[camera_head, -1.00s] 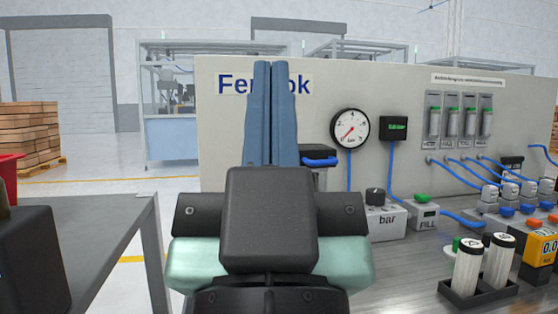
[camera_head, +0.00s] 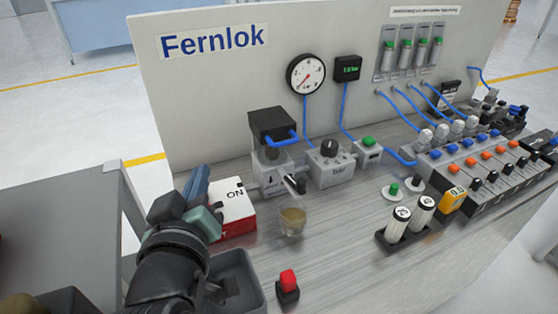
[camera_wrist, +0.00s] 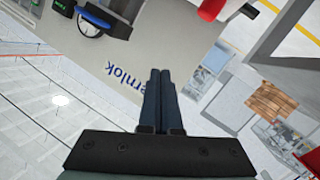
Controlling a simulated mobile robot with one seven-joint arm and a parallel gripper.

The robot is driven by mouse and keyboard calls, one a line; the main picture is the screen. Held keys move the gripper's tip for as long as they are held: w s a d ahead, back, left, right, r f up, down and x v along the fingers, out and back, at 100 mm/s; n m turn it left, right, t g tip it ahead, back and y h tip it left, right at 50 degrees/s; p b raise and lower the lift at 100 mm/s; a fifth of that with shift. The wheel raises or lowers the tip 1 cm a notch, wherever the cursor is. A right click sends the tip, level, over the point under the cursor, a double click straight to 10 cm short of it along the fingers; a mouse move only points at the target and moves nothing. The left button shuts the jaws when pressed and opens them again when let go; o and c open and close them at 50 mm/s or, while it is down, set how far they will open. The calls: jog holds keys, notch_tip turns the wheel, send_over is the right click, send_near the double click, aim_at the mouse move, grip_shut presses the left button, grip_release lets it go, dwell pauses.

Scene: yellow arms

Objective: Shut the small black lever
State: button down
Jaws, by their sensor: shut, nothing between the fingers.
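A small black lever (camera_head: 300,187) sits at the end of a short silver stem on the front of a grey unit with a black top (camera_head: 271,124). A clear cup (camera_head: 292,222) with brownish liquid stands below it. Whether the lever is open or shut is too small to tell. My gripper (camera_head: 200,170) is at the left in the head view, its blue fingers together and empty, left of the lever and apart from it. In the wrist view my shut gripper (camera_wrist: 160,72) points toward the panel; the lever is not in that view.
A red and white ON box (camera_head: 236,208) stands between my gripper and the lever unit. A red-topped black switch (camera_head: 288,286) and a grey tray (camera_head: 236,276) are at the front. A round gauge (camera_head: 306,74) hangs on the panel (camera_head: 200,90).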

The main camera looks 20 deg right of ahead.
jog(key=shift+s+d+f+n+g+h, duration=0.35)
jog(key=shift+s+f+n+h, duration=0.85)
jog(key=shift+s, duration=0.3)
jog(key=shift+s+d+f+n+g+h, duration=0.35)
jog(key=shift+s+f+n+h, duration=0.7)
jog(key=shift+s+n+h, duration=0.35)
jog(key=shift+s+d+f+n+g+h, duration=0.35)
jog(key=shift+s+f+n+h, duration=0.8)
jog(key=shift+s, duration=0.45)
jog(key=shift+w+d, duration=0.1)
send_near(295, 180)
jog(key=w+r, duration=0.2)
jog(key=w, duration=0.1)
jog(key=d, duration=0.1)
jog(key=d+p, duration=0.1)
jog(key=d, duration=0.1)
jog(key=shift+f, duration=0.2)
